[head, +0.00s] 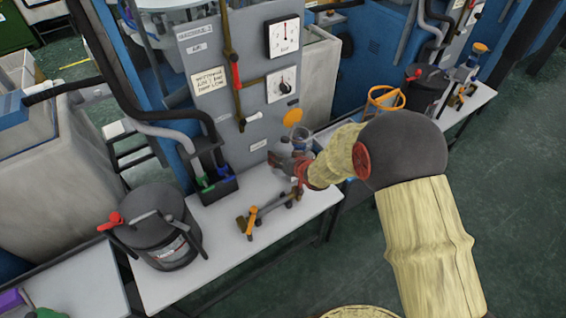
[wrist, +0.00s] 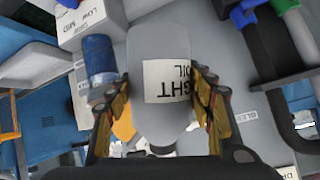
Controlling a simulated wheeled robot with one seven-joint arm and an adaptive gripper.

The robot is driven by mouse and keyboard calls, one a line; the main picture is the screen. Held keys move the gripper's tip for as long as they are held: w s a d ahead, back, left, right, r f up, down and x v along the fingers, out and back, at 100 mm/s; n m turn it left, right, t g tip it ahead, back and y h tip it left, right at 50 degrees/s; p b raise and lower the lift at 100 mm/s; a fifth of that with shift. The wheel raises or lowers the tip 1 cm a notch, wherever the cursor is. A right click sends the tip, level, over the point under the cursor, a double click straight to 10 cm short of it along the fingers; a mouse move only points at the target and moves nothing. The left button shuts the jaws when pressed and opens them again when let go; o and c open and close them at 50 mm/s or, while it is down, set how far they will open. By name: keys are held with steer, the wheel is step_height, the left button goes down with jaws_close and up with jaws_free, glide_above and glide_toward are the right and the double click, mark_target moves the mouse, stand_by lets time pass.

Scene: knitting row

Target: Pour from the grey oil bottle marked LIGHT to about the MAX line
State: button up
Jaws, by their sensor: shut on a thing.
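My gripper (wrist: 160,112) is shut on a grey bottle (wrist: 158,45), with one finger on each side of it. The bottle's white label (wrist: 167,80) appears upside down in the wrist view and reads "GHT OIL", with part cut off by a finger. In the head view my gripper (head: 288,163) is in front of the grey machine panel, above the white bench. The bottle is mostly hidden there. A clear rounded vessel (head: 301,136) shows just behind the gripper. No MAX line can be made out, and I cannot tell whether oil is flowing.
A blue cylinder (wrist: 98,58) stands close beside the bottle in the wrist view. A black pot (head: 158,225), a holder with green and blue handles (head: 212,184) and an orange-ended tool (head: 250,222) are on the white bench (head: 215,270). The grey panel (head: 215,105) rises behind.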

steer(key=shift+s+a+r+n+t+b, duration=0.25)
steer(key=shift+s+t+b, duration=0.3)
steer(key=shift+b, duration=1.95)
steer(key=shift+s+a+r+n+t+b, duration=0.1)
steer(key=shift+s+a+n+t+b, duration=0.3)
steer(key=shift+b, duration=2.05)
steer(key=shift+s+r+n+t+h+b, duration=0.3)
steer(key=shift+s+r+t+b, duration=0.15)
steer(key=shift+b, duration=0.75)
steer(key=shift+w, duration=0.1)
steer(key=shift+w+r, duration=0.1)
steer(key=shift+r, duration=0.2)
steer(key=s+d+f+m+h, duration=0.1)
steer(key=s+d+f, duration=0.2)
steer(key=d+f, duration=0.2)
steer(key=s+d+f+m+h+p, duration=0.1)
steer(key=s+d+f, duration=0.3)
steer(key=d, duration=0.5)
steer(key=s+d+f+m+t+h+p, duration=0.1)
steer(key=s+d+f+m+h, duration=0.1)
steer(key=d+f, duration=0.5)
steer(key=shift+s+f, duration=0.2)
steer(key=shift+s, duration=0.65)
